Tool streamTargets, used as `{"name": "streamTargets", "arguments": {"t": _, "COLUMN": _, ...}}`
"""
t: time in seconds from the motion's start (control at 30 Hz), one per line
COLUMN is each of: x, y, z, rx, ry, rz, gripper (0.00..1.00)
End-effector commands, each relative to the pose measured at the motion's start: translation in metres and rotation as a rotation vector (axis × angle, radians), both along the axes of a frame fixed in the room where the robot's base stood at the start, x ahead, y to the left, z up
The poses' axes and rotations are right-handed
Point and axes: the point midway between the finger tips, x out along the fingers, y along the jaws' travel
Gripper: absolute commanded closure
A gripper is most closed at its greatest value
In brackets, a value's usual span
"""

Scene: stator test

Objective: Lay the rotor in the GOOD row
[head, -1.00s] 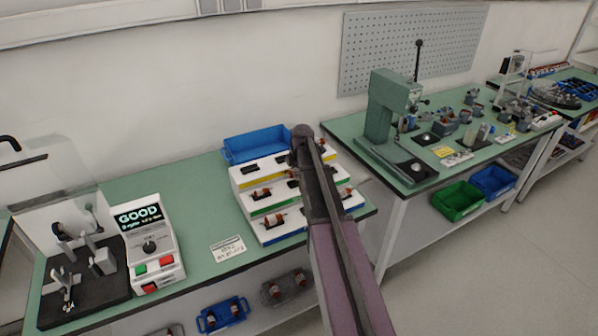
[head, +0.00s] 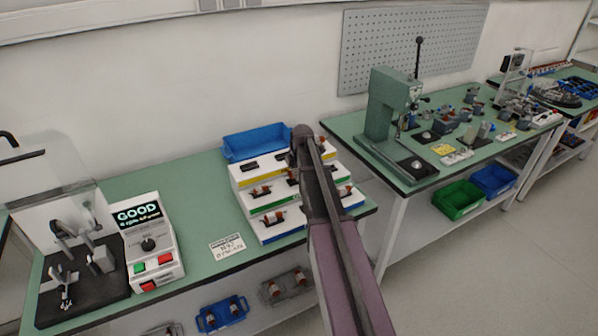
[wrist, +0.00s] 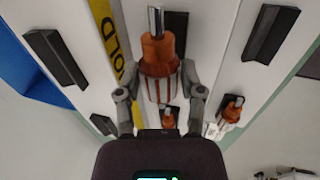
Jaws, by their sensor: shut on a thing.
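The rotor (wrist: 157,72), with copper windings and a bright shaft, is between the fingers of my gripper (wrist: 160,92) in the wrist view. My gripper is shut on it, above the stepped white rack (head: 240,178). The rack has a yellow strip (wrist: 110,38) with part of the word HOLD showing. In the head view a green strip (head: 270,207) marks the middle step and a blue one the bottom step. My arm hides the gripper and the rack's middle in the head view. I cannot tell whether the held rotor touches the rack.
Other rotors lie on the rack, one on the bottom step (head: 271,218) and one on the middle step (head: 260,191). A blue bin (head: 255,141) stands behind the rack. The tester (head: 152,240) at left reads GOOD. A green press (head: 388,115) stands on the right bench.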

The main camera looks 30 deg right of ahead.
Motion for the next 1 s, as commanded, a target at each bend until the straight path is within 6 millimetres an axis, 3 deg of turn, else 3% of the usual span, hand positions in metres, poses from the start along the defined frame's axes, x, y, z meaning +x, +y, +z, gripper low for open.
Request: {"name": "streamTargets", "arguments": {"t": 1.0, "x": 0.0, "y": 0.0, "z": -0.013, "rx": 0.0, "ry": 0.0, "rz": 0.0, "gripper": 1.0}}
